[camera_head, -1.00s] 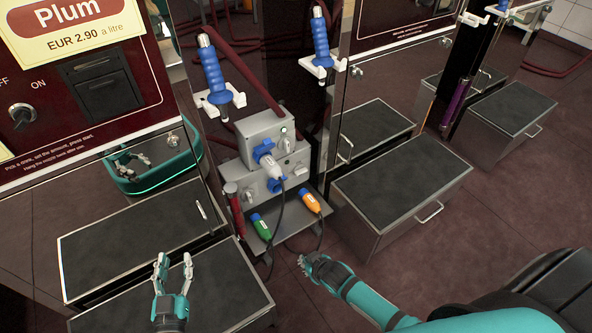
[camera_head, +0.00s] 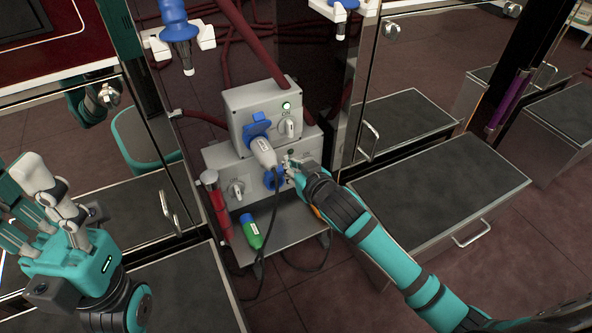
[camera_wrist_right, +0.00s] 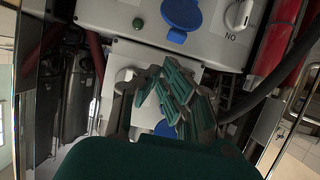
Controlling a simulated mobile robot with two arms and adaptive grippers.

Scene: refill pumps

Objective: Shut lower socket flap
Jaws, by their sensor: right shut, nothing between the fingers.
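The lower socket's blue round flap (camera_head: 272,178) is on the front of the lower grey box (camera_head: 225,158). In the right wrist view the blue flap (camera_wrist_right: 180,14) appears as a disc near the top; I cannot tell whether it is fully shut. My right gripper (camera_head: 290,166) is shut and empty, just right of the socket in the head view. Its fingers (camera_wrist_right: 170,90) hide part of the boxes in the wrist view. My left gripper (camera_head: 55,190) is open and empty at the far left, away from the boxes.
A white plug (camera_head: 263,152) sits in the upper socket, beneath its raised blue flap (camera_head: 257,127). A green plug (camera_head: 250,232) lies on the tray below; an orange plug (camera_head: 316,212) is mostly hidden by my right arm. Dark cables hang beside the lower box. A red cylinder (camera_head: 217,208) stands left.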

